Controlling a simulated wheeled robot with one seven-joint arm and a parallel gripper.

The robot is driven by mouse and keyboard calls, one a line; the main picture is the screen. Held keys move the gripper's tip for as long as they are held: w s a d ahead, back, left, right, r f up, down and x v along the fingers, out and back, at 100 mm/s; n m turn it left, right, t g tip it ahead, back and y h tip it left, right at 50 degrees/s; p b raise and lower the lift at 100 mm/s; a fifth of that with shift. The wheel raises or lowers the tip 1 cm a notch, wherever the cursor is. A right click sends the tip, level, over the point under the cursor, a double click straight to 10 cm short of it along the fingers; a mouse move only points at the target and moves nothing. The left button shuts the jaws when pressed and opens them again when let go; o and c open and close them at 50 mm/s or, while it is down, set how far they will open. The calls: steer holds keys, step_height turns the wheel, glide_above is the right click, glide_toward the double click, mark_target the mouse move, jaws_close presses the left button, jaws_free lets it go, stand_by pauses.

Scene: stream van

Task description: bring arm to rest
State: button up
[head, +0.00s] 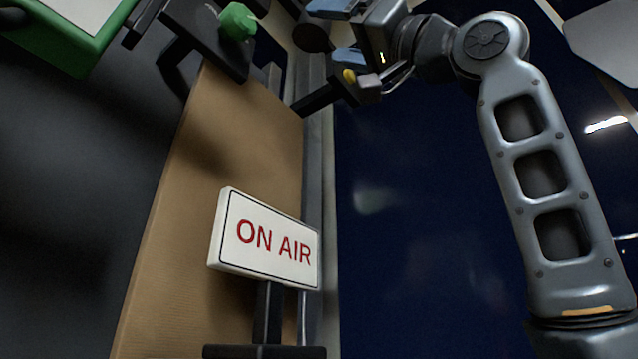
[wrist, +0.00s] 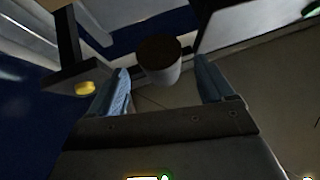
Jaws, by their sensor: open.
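My gripper (head: 335,32) is at the top centre of the head view, on my raised and bent arm. In the wrist view its two blue fingers (wrist: 160,86) stand wide apart with nothing between their tips. A round cup-like thing (wrist: 162,70) with a dark top and pale side is ahead of the gap, apart from the fingers as far as I can tell. In the head view a dark round shape (head: 313,38) shows close to the fingers.
A white ON AIR sign (head: 265,240) stands on a brown counter (head: 200,200). A dark bracket with a yellow knob (head: 349,75) is close below my gripper; the knob also shows in the wrist view (wrist: 85,88). A green knob (head: 237,22) is further left. Dark blue floor lies right.

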steer(key=shift+v, duration=1.2)
steer(key=shift+r, duration=0.1)
